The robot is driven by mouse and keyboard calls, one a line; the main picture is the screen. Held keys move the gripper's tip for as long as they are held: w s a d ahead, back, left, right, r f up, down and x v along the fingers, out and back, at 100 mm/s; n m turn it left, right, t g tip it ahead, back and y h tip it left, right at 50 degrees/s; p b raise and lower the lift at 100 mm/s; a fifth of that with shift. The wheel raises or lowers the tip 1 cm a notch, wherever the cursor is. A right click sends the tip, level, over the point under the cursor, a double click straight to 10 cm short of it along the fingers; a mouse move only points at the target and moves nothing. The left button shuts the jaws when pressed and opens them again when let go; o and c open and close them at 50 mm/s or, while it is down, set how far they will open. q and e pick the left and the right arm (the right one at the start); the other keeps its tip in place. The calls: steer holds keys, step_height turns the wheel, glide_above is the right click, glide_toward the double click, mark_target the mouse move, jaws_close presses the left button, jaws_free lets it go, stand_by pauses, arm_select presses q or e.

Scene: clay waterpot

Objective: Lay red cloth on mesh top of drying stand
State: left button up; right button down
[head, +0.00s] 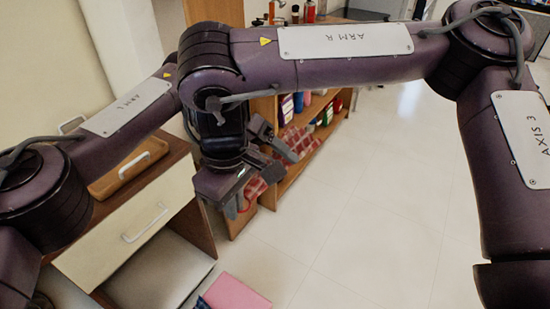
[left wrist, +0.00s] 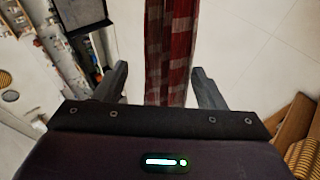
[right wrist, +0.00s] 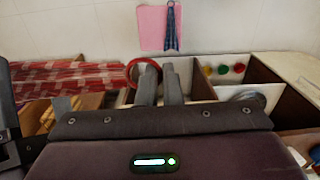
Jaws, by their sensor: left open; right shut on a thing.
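The red checked cloth (left wrist: 170,45) hangs as a long strip between the two fingers of my left gripper (left wrist: 160,82) in the left wrist view. Those fingers are open, with a gap on both sides of the cloth. In the head view the cloth (head: 300,143) shows in part behind my left gripper (head: 280,142). In the right wrist view the cloth (right wrist: 65,76) stretches out to the left of my right gripper (right wrist: 160,75). The right fingers are close together, shut on the cloth; the grip itself is partly hidden. I cannot make out the drying stand or its mesh top.
A wooden cabinet (head: 195,215) with a cream drawer front (head: 120,235) stands at the left. A wooden shelf (head: 290,178) with bottles is behind the grippers. A pink object (head: 235,293) lies low at the front. The tiled floor (head: 370,220) at the right is clear.

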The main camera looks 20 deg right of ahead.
arm_select(q)
steer(key=c, duration=1)
arm_select(e)
steer(key=c, duration=1.5)
jaws_free()
